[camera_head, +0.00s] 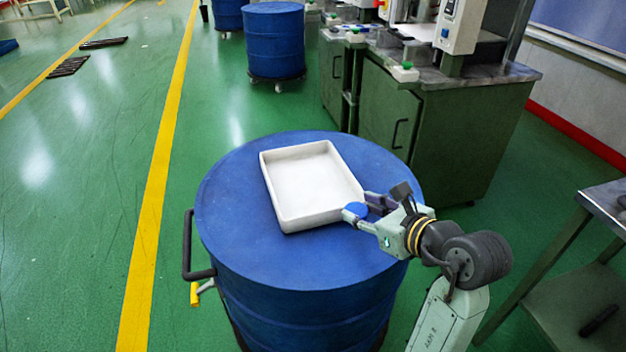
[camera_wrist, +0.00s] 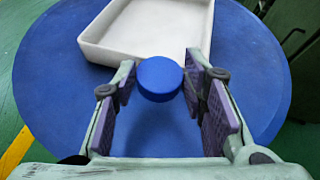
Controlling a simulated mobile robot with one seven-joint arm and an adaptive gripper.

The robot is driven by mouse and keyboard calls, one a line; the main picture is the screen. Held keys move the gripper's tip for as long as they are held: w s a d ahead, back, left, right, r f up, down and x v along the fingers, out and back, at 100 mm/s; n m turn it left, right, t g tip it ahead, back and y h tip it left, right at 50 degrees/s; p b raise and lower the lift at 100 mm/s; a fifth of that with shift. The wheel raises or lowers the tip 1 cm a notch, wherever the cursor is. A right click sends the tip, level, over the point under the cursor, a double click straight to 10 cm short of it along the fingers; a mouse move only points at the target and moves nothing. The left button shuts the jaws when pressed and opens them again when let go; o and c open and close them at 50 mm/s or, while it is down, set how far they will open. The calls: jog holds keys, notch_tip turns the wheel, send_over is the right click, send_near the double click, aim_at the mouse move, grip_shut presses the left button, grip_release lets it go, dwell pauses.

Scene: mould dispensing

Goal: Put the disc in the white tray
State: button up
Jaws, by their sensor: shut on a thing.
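The disc (camera_wrist: 159,78) is blue and round, and my gripper (camera_wrist: 160,88) is shut on it, with the disc between the fingertips. In the head view the disc (camera_head: 356,209) shows at the tip of my gripper (camera_head: 362,205), near the right front corner of the white tray. The white tray (camera_head: 322,218) is shallow, rectangular and empty, and lies on the blue drum top. In the wrist view the tray (camera_wrist: 130,54) is just beyond the disc. I cannot tell how high the disc is above the drum top.
The blue drum (camera_head: 245,255) has a dark handle (camera_head: 188,250) on its left. Green machine cabinets (camera_head: 440,130) stand behind to the right, and a metal table (camera_head: 600,200) is at the right edge. More blue drums (camera_head: 274,42) stand at the back. The green floor at left is mostly clear.

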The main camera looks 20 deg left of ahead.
jog(key=p, duration=0.3)
send_over(330, 197)
jog(key=shift+a+f, duration=0.1)
jog(key=shift+f, duration=0.55)
jog(key=shift+w+f+p, duration=0.1)
jog(key=shift+f+p, duration=0.35)
jog(key=shift+f, duration=1.35)
jog(key=shift+f, duration=0.15)
jog(key=o, duration=1.1)
jog(key=shift+r, duration=0.2)
jog(key=b+v, duration=0.2)
jog(key=v, duration=1)
